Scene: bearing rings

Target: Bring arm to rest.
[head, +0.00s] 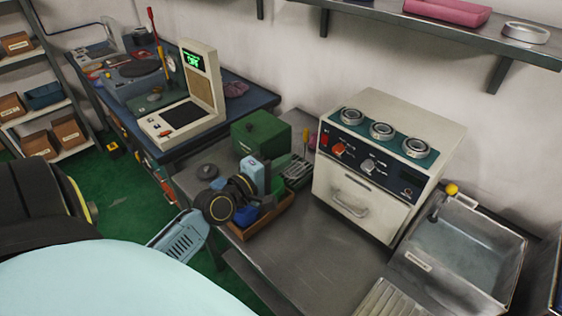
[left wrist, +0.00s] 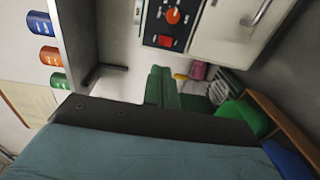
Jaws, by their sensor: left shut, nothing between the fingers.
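My left arm comes in from the left of the head view. Its black joints and light blue hand hang over a wooden tray (head: 262,222) on the metal bench. My left gripper (head: 256,180) is shut and empty beside the green box (head: 262,135); its fingertips are hard to make out. In the left wrist view, a teal hand part with a dark edge (left wrist: 150,116) fills the bottom. The right gripper is not in view.
A cream oven-like machine (head: 375,190) with several knobs and metal rings on top stands right of the tray. A sink (head: 465,250) is farther right. A wall shelf (head: 450,38) hangs above. The front metal bench (head: 320,255) has clear room.

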